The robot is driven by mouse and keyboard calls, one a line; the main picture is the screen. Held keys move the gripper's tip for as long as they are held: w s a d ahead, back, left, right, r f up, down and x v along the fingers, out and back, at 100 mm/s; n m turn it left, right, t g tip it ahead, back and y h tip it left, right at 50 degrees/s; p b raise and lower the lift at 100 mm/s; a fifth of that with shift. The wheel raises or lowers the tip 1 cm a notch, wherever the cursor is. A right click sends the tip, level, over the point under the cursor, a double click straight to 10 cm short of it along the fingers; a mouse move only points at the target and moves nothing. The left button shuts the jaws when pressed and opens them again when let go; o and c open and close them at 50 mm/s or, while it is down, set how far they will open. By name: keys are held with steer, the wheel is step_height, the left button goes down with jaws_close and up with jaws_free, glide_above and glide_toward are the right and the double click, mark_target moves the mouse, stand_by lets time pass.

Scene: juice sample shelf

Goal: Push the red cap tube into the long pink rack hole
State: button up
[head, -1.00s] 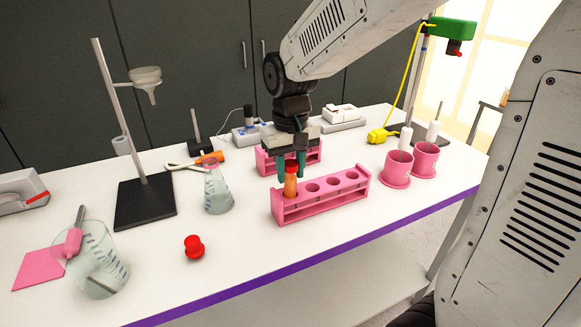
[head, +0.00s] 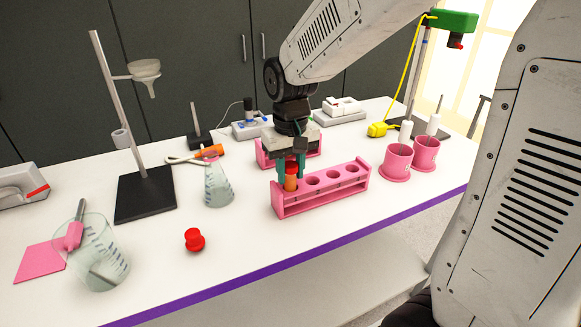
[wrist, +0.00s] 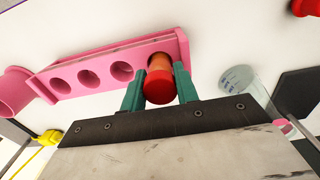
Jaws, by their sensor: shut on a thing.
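The red cap tube (head: 291,181) has a red cap and orange contents. It stands about upright at the left end hole of the long pink rack (head: 325,199), its lower part inside the rack. My gripper (head: 291,172) is shut on the tube near its cap, with a green finger on each side. In the wrist view the red cap (wrist: 159,88) sits between the fingertips, and the tube runs into the end hole of the rack (wrist: 115,65). The other holes of the rack are empty. The tube's bottom is hidden.
A second pink rack (head: 265,152) stands behind my gripper. Two pink cups (head: 396,163) stand to the right. A flask (head: 217,188), a red stopper-like piece (head: 194,240) and a beaker (head: 103,262) stand to the left. The table's front edge is close to the long rack.

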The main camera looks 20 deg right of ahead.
steer(key=shift+f, duration=0.2)
steer(key=o, duration=1.1)
steer(key=shift+c, duration=0.2)
step_height(320, 180, up, 8)
steer(key=shift+f, duration=0.1)
steer(key=s+d+t, duration=0.1)
steer(key=s+d, duration=0.2)
steer(key=s, duration=1.9)
steer(key=shift+r, duration=0.45)
